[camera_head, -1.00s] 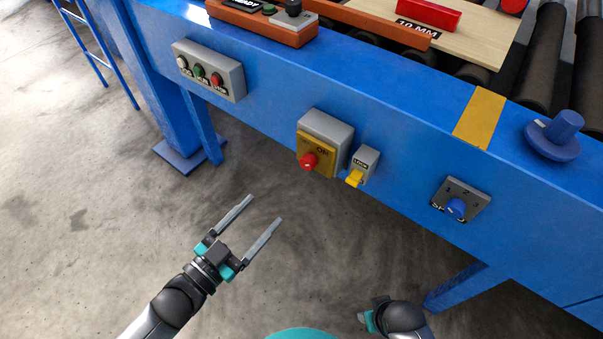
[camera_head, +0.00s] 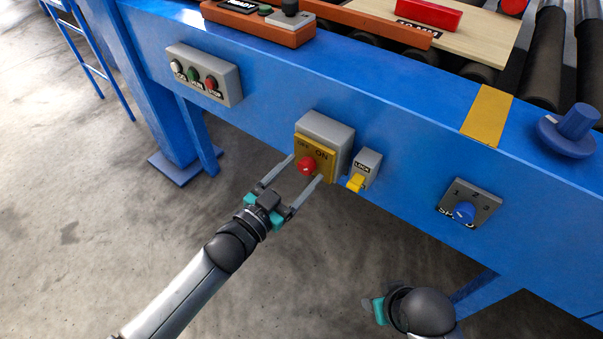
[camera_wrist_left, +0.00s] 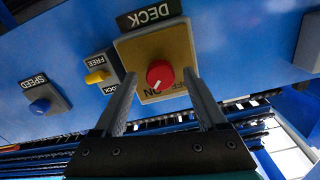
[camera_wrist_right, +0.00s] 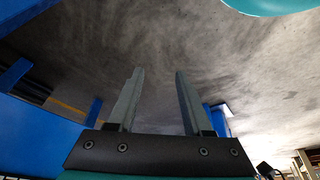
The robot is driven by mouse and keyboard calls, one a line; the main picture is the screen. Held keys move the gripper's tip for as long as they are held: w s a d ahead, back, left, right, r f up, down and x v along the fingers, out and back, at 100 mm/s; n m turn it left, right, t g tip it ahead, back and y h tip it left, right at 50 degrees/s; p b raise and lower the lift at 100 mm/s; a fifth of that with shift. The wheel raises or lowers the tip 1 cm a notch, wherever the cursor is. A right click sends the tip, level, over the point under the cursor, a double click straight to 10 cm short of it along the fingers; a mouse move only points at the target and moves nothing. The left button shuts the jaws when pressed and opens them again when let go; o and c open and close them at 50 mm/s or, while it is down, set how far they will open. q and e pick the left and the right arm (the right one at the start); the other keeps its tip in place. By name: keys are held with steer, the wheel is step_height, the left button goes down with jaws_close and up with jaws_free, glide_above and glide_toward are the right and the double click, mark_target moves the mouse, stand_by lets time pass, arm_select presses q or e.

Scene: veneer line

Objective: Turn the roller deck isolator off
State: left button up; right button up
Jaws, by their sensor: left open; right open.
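The roller deck isolator (camera_head: 327,131) is a grey box with a yellow face and a red knob (camera_head: 306,166) on the blue side beam. The left wrist view shows its DECK label (camera_wrist_left: 149,14), and the red knob (camera_wrist_left: 160,74) has a white mark pointing towards ON. My left gripper (camera_head: 305,168) is open, with one finger on each side of the knob as seen in both views. Whether the fingers touch it I cannot tell. My right gripper (camera_wrist_right: 159,72) is open and empty over the floor; its fingers are mostly hidden in the head view.
A lock switch with a yellow lever (camera_head: 356,183) sits close right of the isolator. A blue speed selector (camera_head: 464,212) is further right, and a three-button box (camera_head: 205,75) is left. Rollers and a board (camera_head: 470,40) lie above. The floor below is clear.

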arm_select(q)
steer(key=shift+w+d, duration=0.3)
steer(key=shift+w, duration=0.1)
jaws_close()
stand_by(0.4)
